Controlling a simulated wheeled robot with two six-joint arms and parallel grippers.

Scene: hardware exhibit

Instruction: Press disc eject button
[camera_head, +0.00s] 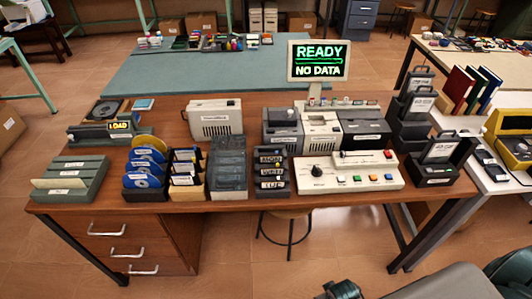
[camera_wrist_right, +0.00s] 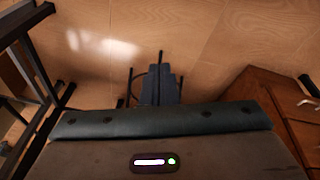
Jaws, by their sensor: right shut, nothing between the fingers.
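A dark grey disc drive (camera_head: 90,132) with a yellow LOAD sign (camera_head: 120,125) sits at the left of the brown desk. A round black disc shape (camera_head: 105,109) shows on its top. I cannot make out an eject button on it. A cream console (camera_head: 335,185) at the desk's front right has a black knob and several coloured buttons. My right gripper (camera_wrist_right: 165,92) is shut and empty over the floor in the right wrist view, apart from the desk items. Dark parts of my right arm show at the head view's bottom edge. My left gripper is in neither view.
Disc racks (camera_head: 145,178), a grey slotted holder (camera_head: 72,180) and cartridge bins line the desk (camera_head: 230,210). A monitor (camera_head: 317,61) reads READY, NO DATA. A stool (camera_head: 286,215) stands under the desk. Floor in front is clear.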

